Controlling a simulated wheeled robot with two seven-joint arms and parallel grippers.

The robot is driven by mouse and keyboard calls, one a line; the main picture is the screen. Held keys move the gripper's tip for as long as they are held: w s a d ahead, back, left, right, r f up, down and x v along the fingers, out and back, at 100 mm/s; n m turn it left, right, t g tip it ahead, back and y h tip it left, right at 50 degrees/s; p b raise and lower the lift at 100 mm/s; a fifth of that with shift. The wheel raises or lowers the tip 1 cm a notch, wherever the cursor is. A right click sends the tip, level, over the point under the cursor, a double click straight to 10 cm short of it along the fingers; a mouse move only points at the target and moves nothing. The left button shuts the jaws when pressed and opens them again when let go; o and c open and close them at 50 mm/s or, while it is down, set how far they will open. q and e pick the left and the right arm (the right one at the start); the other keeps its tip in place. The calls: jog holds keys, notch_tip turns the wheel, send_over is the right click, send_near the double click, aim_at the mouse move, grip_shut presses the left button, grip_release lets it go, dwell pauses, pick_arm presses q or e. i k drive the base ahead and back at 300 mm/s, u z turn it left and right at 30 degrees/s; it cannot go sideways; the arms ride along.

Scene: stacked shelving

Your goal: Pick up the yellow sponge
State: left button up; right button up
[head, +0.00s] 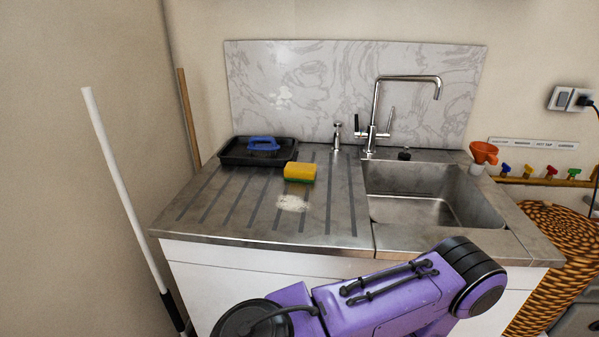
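The yellow sponge (300,172) has a green lower layer. It lies on the grooved steel drainboard (225,205), left of the sink basin and just behind a pale powdery patch (292,203). Nothing touches it from above. A purple arm link of mine crosses the bottom of the head view in front of the counter, well apart from the sponge. Neither of my grippers shows in this view.
A black tray (232,155) with a blue-handled item (263,144) sits behind the sponge to the left. The faucet (374,120) and sink basin (420,193) are to the right. A white pole (120,185) leans at left. The front drainboard is mostly clear.

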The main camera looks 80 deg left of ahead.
aim_at(293, 171)
jog(key=u, duration=0.05)
jog(key=k, duration=0.15)
jog(key=u, duration=1.2)
